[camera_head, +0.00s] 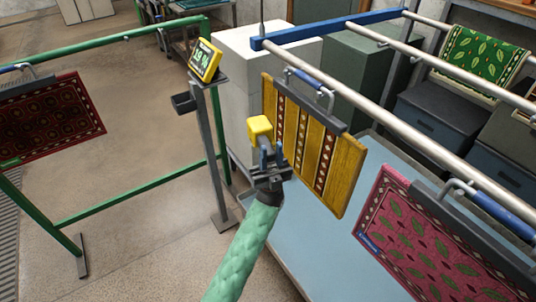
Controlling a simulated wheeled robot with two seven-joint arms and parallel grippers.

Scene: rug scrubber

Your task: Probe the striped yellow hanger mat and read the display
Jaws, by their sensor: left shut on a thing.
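The striped yellow hanger mat (315,145), with dark red patterned stripes, hangs from a grey clamp hanger on a rail, right of centre. My left gripper (265,155) is shut on a yellow-topped probe (260,127), held upright at the mat's left edge. The probe overlaps the mat in the picture; I cannot tell whether it touches it. The yellow display (205,61) stands on a grey post left of the mat, its screen lit with green digits that may read 19 %, too small to be sure. My right gripper is not in view.
A dark red mat (50,118) hangs on a green frame (130,185) at left. A pink mat (440,240) hangs at right front, a green leaf mat (482,65) at back right. Metal rails (420,140) cross above a pale blue surface (290,235).

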